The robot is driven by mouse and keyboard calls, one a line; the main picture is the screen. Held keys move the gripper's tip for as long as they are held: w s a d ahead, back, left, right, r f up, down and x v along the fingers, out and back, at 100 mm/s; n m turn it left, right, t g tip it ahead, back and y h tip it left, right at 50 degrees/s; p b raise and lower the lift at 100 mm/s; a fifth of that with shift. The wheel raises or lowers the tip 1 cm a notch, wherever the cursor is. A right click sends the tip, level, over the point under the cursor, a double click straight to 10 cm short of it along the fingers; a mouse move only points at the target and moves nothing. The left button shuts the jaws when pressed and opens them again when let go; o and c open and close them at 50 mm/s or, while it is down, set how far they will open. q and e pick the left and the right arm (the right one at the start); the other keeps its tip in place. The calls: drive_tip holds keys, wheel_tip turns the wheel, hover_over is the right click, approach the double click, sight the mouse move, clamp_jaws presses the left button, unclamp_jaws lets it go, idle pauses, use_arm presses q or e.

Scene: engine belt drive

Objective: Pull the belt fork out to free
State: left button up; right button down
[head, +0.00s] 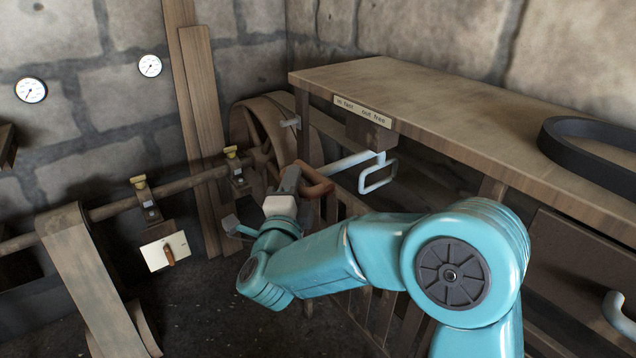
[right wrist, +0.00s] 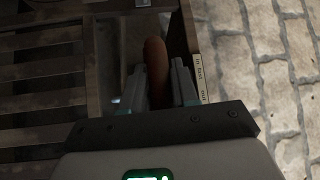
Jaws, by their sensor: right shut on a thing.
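The belt fork (head: 346,163) is a pale metal bar with an open loop (head: 378,178) at its right end, below the bench's front edge. A reddish-brown handle (head: 319,187) is at the bar's left end. My right gripper (head: 298,180) is shut on this handle. In the right wrist view the handle (right wrist: 155,62) stands between the two fingers (right wrist: 164,88). A label plate (head: 362,110) reading "in fast" and "out free" sits above the bar, on the bench edge. My left gripper is not in view.
A wooden bench (head: 430,95) with a black belt (head: 590,140) on it stands at right. A large wheel (head: 262,130) is behind my gripper. A shaft (head: 110,208) with yellow-topped bearings (head: 232,153) runs left. A wide belt (head: 85,270) hangs at lower left.

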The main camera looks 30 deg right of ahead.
drive_tip(key=shift+a, duration=0.5)
drive_tip(key=c, duration=1.3)
unclamp_jaws()
drive_tip(key=o, duration=0.3)
drive_tip(key=shift+a, duration=0.25)
drive_tip(key=shift+o, duration=0.2)
drive_tip(key=shift+d, duration=0.2)
drive_tip(key=v, duration=1.6)
drive_tip(key=shift+s+b, duration=0.2)
drive_tip(key=shift+b, duration=0.25)
